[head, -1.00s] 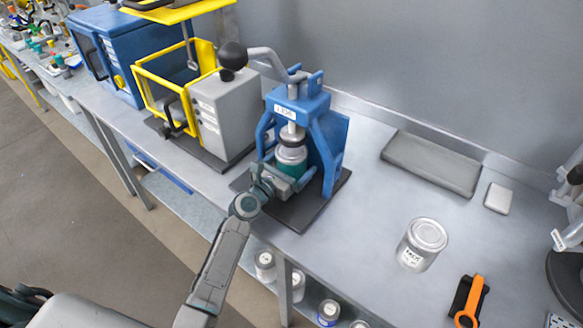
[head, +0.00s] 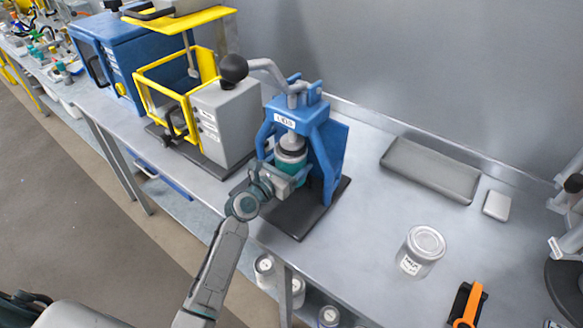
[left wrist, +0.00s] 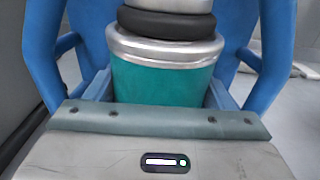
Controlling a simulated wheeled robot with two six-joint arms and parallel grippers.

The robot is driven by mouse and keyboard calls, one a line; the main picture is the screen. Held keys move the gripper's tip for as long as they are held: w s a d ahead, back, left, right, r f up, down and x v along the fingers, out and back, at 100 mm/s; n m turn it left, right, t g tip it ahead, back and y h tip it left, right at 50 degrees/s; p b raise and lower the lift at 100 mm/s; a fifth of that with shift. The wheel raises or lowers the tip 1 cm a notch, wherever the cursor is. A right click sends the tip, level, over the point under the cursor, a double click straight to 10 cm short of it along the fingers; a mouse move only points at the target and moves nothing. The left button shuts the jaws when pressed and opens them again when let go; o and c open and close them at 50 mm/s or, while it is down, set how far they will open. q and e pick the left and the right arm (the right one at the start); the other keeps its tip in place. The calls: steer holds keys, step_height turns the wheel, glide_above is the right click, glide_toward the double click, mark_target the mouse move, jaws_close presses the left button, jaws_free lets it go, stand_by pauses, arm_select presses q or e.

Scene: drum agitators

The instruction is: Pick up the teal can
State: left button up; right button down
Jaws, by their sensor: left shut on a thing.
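The teal can (head: 291,170) with a silver rim stands upright inside the blue press frame (head: 325,150), under the press's plunger. In the left wrist view the teal can (left wrist: 160,82) fills the middle, and the plunger's black ring (left wrist: 170,22) appears to rest on its lid. My left gripper (head: 285,182) reaches in from the front and is shut on the can at its lower part. In the left wrist view the gripper body hides the can's bottom. My right gripper is not in view.
The press handle with a black knob (head: 233,68) sticks out up and left. A grey machine with a yellow guard (head: 160,85) stands left. A silver can (head: 421,250), a grey tray (head: 430,170) and an orange-handled tool (head: 468,305) lie right. Bench between is clear.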

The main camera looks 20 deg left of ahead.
arm_select(q)
steer(key=s+y+b, duration=0.1)
steer(key=s, duration=0.5)
steer(key=s+a+n+y+b, duration=0.1)
steer(key=s, duration=0.6)
steer(key=s+a+f+n+t+y+b, duration=0.1)
steer(key=s, duration=0.5)
steer(key=shift+s+f, duration=0.1)
steer(key=shift+s, duration=0.05)
steer(key=s+n+y, duration=0.1)
steer(key=d+n+y, duration=0.1)
steer(key=y, duration=0.1)
steer(key=shift+s+b, duration=0.35)
